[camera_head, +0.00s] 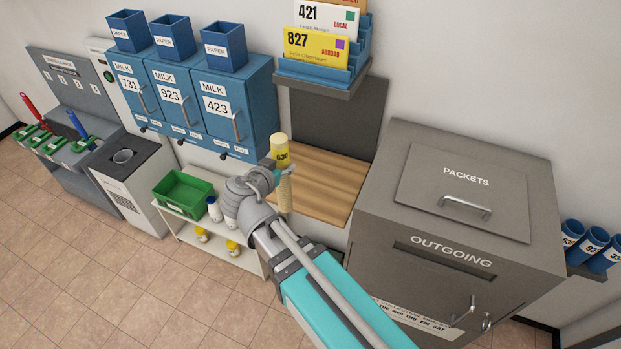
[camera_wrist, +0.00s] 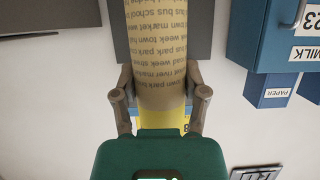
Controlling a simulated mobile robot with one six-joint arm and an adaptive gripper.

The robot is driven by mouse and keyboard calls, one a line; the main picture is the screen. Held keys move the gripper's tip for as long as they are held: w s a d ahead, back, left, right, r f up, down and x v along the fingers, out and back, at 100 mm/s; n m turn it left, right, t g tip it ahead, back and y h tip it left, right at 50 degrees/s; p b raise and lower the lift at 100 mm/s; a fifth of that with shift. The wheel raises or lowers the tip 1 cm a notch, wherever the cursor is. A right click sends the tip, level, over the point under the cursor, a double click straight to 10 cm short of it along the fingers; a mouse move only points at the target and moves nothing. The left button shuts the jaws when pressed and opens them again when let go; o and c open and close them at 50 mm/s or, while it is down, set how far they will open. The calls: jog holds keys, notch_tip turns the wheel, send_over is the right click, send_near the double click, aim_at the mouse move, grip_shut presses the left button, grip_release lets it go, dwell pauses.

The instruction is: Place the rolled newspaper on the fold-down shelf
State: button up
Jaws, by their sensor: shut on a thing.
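The rolled newspaper (camera_head: 285,197) is a tan roll with a yellow numbered band near its top. It stands roughly upright in my gripper (camera_head: 281,173), which is shut around it. In the wrist view the printed roll (camera_wrist: 160,45) runs away between both fingers of my gripper (camera_wrist: 164,100). The fold-down shelf (camera_head: 335,180) is a wood-grained board, lowered flat below a dark grey wall panel. In the head view the newspaper overlaps the shelf's left part. I cannot tell its height over the board. The shelf surface that shows is bare.
A grey packets box (camera_head: 400,230) stands close right of the shelf. Blue milk boxes (camera_head: 235,125) hang to its left, and a blue card rack (camera_head: 325,75) is above. A low white stand (camera_head: 240,262) with a green crate (camera_head: 185,190) is lower left.

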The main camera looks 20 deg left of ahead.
jog(key=shift+w, duration=0.1)
jog(key=r+b+x, duration=0.1)
jog(key=r+x, duration=0.1)
jog(key=x, duration=0.7)
jog(key=w+r+b+x, duration=0.1)
jog(key=r+b+x, duration=0.1)
jog(key=x, duration=0.8)
jog(key=shift+w, duration=0.35)
jog(key=shift+f, duration=0.2)
jog(key=f+b, duration=0.3)
jog(key=b, duration=0.1)
jog(key=shift+w+f, duration=0.25)
jog(key=shift+f, duration=0.2)
